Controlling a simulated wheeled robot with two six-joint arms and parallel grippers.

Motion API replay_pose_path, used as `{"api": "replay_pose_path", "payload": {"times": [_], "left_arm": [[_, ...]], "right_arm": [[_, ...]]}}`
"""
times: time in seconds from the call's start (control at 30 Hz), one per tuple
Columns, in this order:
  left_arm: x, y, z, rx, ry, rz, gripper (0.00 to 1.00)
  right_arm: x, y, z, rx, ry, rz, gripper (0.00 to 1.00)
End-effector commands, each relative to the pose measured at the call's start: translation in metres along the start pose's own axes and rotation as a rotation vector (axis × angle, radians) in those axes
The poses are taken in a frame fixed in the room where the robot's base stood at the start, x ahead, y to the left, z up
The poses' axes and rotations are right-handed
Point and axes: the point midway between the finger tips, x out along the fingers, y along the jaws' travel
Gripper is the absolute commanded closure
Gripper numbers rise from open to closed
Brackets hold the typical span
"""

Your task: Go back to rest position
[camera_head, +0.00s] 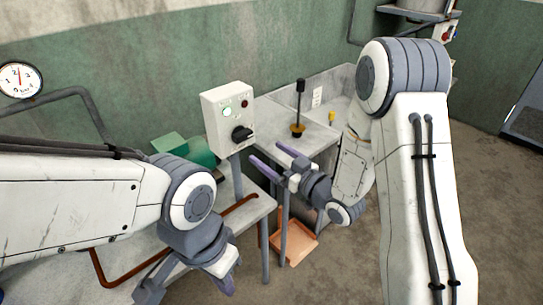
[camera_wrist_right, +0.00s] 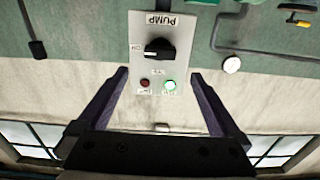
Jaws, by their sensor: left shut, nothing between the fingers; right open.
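My left gripper (camera_head: 188,287) is low at the bottom of the head view, pointing down beside the bench, shut and empty; its fingertips are partly cut off by the frame edge. My right gripper (camera_head: 270,160) is raised near the middle of the head view, its two purple-grey fingers apart with nothing between them. It points toward the white pump control box (camera_head: 228,118) and stays apart from it. In the right wrist view the box (camera_wrist_right: 143,75) appears upside down, with a black knob (camera_wrist_right: 158,48), a dark red lamp and a lit green lamp.
A bench (camera_head: 255,212) with a brown pipe and a green machine (camera_head: 185,150) stands below the box. A grey counter (camera_head: 318,135) with a black-handled plunger-like tool (camera_head: 299,100) is to the right. An orange tray (camera_head: 290,243) lies on the floor. A gauge (camera_head: 20,79) hangs left.

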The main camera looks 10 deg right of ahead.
Motion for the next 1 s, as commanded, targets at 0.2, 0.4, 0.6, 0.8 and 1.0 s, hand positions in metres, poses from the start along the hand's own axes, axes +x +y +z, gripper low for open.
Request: {"api": "replay_pose_path", "payload": {"times": [0.2, 0.4, 0.6, 0.8, 1.0], "left_arm": [[0.0, 0.0, 0.0, 0.0, 0.0, 0.0, 1.0], [0.0, 0.0, 0.0, 0.0, 0.0, 0.0, 1.0], [0.0, 0.0, 0.0, 0.0, 0.0, 0.0, 1.0], [0.0, 0.0, 0.0, 0.0, 0.0, 0.0, 1.0], [0.0, 0.0, 0.0, 0.0, 0.0, 0.0, 1.0]], "right_arm": [[0.001, 0.0, 0.0, 0.0, 0.0, 0.0, 0.0], [0.007, -0.008, 0.003, -0.029, -0.075, 0.0, 0.0], [0.012, -0.031, 0.017, -0.104, -0.36, 0.033, 0.0], [-0.019, -0.06, 0.027, -0.12, -0.679, 0.083, 0.0], [-0.084, -0.106, 0.028, -0.076, -0.994, 0.089, 0.0]]}}
